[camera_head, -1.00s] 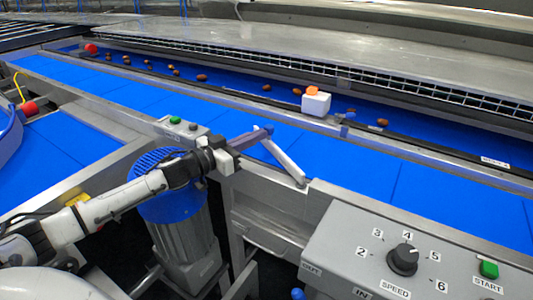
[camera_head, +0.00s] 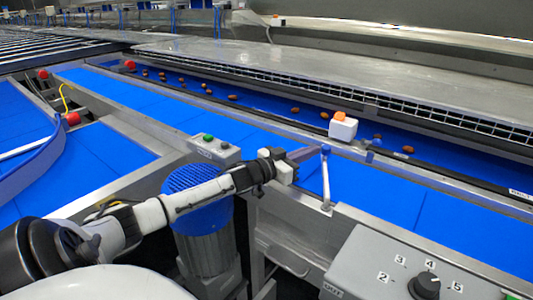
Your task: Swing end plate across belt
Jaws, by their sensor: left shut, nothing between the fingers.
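The end plate (camera_head: 326,182) is a narrow pale bar standing over the near blue belt (camera_head: 375,190). Its near end is at the belt's near steel edge, and it now points almost straight away from me in the picture. A blue knob (camera_head: 325,149) tops its far end. My left gripper (camera_head: 314,152) reaches in over the belt from the left. Its fingers are shut with nothing between them, and their tips are at the left side of the knob; I cannot tell whether they touch it. My right gripper is out of view.
A grey control panel (camera_head: 365,268) with a speed dial (camera_head: 424,285) stands at the lower right. A small button box (camera_head: 214,152) and a blue-topped motor (camera_head: 196,195) lie near my arm. A white block (camera_head: 342,128) sits on the rail before the far belt, which carries several dates (camera_head: 233,97).

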